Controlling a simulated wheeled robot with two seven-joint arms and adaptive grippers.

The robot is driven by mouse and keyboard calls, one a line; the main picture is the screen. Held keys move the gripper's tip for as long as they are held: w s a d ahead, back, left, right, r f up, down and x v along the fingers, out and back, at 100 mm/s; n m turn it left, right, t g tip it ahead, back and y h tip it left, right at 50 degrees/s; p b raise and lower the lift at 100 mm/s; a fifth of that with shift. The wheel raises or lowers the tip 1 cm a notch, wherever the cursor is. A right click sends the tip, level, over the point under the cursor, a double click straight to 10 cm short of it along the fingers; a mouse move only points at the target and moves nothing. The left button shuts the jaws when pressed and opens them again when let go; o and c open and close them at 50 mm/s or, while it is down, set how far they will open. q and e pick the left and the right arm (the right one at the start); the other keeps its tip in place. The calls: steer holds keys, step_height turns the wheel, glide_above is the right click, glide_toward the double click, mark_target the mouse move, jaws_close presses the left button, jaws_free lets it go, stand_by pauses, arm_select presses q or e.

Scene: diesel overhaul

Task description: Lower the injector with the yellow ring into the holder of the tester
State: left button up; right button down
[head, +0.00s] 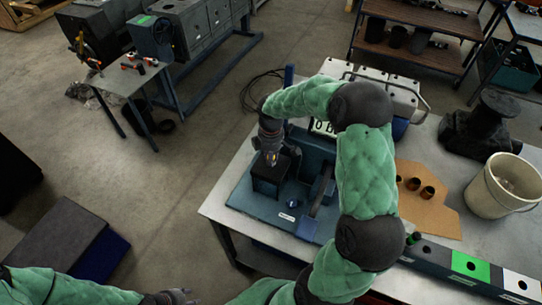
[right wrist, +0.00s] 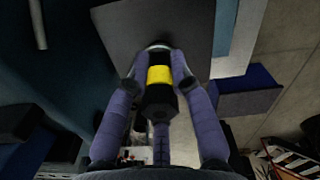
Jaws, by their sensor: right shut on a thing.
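The injector (right wrist: 160,98) is dark with a yellow ring and sits between the fingers of my right gripper (right wrist: 155,85), which is shut on it. In the head view my right gripper (head: 270,146) is above the dark holder block (head: 271,182) of the blue tester (head: 256,208). In the right wrist view the injector's far end meets a pale round rim on the block's dark top (right wrist: 130,22). How deep it sits cannot be told. My left gripper (head: 172,297) is at the bottom edge, partly cut off; its opening is unclear.
The tester's lever (head: 322,190) and display (head: 323,128) are beside the block, partly behind my right arm.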

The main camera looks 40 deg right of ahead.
steer(key=shift+f, duration=0.25)
stand_by(0.4)
steer(key=c, duration=0.6)
jaws_free()
steer(key=shift+r+p, duration=2.45)
steer(key=shift+r, duration=1.1)
steer(key=shift+f, duration=0.1)
